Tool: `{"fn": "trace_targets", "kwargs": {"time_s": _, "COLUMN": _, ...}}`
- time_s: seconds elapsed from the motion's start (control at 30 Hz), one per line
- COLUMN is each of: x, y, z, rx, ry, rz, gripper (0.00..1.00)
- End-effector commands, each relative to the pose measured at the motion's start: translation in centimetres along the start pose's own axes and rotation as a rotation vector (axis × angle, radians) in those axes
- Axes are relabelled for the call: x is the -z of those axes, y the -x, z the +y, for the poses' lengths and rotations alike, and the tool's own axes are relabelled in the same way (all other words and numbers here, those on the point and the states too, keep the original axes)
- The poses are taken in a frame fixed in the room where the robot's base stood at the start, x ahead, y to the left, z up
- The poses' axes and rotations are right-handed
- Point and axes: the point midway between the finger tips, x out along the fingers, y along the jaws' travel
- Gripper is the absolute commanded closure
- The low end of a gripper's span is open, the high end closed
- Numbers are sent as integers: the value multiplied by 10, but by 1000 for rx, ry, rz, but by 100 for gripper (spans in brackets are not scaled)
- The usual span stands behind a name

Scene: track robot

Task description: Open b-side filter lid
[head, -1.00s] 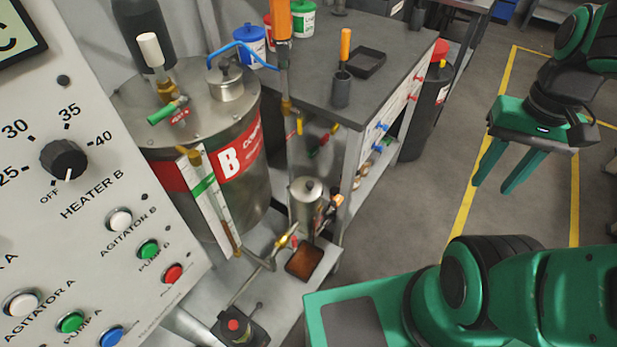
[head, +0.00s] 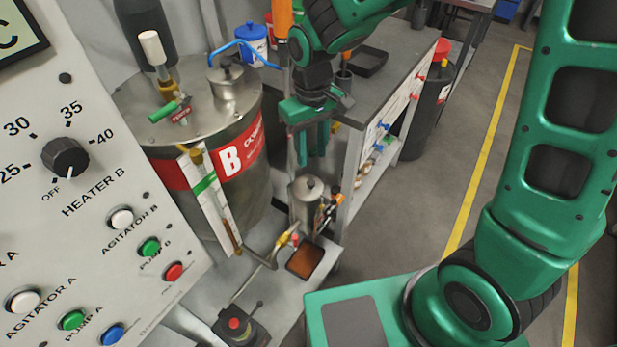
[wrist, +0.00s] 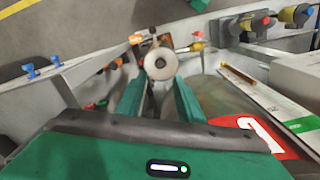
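The b-side filter is a small steel canister (head: 303,212) beside the B drum, below my gripper in the head view. Its round lid (head: 306,187) has a small knob on top and is seated on the canister. In the wrist view the lid (wrist: 160,64) shows from above, just beyond and between the fingertips. My gripper (head: 313,165) points down above the lid, fingers apart and empty. The fingers also show spread in the wrist view (wrist: 157,88). A gap to the lid seems to remain, but its exact size is hard to tell.
The large drum marked B (head: 215,110) stands left of the filter. The grey workbench (head: 395,75) is behind and right. A brown tray (head: 304,260) and pipework with valves (head: 283,243) lie in front. The control panel (head: 85,200) fills the left.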

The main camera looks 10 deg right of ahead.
Motion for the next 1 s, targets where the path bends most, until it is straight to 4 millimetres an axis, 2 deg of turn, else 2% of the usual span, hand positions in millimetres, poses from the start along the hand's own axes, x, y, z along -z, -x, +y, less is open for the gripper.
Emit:
{"fn": "trace_targets", "kwargs": {"time_s": 0.6, "x": -1, "y": -91, "z": 0, "rx": -1, "ry": 1, "rz": -2, "gripper": 66}}
{"fn": "trace_targets", "kwargs": {"time_s": 0.8, "x": 0, "y": -103, "z": 0, "rx": -1, "ry": 1, "rz": -1, "gripper": 66}}
{"fn": "trace_targets", "kwargs": {"time_s": 1.0, "x": 0, "y": -105, "z": 0, "rx": -1, "ry": 1, "rz": 0, "gripper": 66}}
